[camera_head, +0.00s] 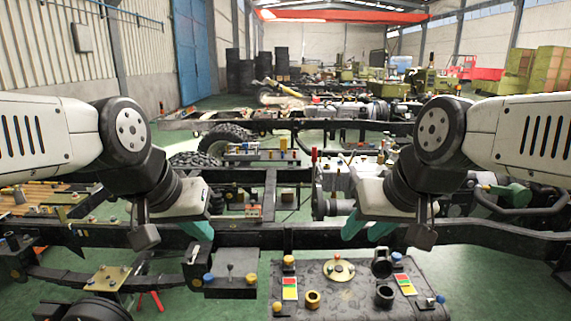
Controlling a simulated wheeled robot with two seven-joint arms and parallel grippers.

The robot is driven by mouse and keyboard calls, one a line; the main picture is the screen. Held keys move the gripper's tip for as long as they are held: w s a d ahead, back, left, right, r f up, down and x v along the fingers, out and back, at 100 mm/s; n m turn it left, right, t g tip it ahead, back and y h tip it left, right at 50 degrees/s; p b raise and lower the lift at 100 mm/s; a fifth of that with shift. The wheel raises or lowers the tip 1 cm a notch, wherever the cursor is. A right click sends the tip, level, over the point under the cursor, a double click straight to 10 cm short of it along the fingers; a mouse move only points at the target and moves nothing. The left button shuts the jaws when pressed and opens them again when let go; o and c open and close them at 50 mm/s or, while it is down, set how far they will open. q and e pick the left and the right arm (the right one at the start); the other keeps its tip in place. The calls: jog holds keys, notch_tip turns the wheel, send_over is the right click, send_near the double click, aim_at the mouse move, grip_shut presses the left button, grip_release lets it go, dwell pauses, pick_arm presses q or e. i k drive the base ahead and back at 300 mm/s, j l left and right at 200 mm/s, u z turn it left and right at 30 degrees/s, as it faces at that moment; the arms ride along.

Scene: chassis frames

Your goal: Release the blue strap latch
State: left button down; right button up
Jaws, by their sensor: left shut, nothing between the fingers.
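My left gripper (198,230) has teal fingers and hangs over the dark chassis rail (270,238) at the left. It is shut and empty. My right gripper (367,231) has teal fingers and hangs over the same rail at the right. I cannot tell whether its fingers are closed. I cannot make out a blue strap latch for certain. A small dark box (232,290) with a blue knob (208,277) sits below and right of my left gripper, apart from it.
A dark panel (335,303) with yellow, red and blue knobs and black cylinders lies at the front. A brass plate (108,279) is at the front left. More chassis frames and a tyre (228,140) stand behind. Green floor (480,275) shows at right.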

aim_at(440, 299)
jog(key=z, duration=1.5)
jog(key=i+l+z, duration=0.2)
jog(key=i+l, duration=0.2)
jog(key=i, duration=0.15)
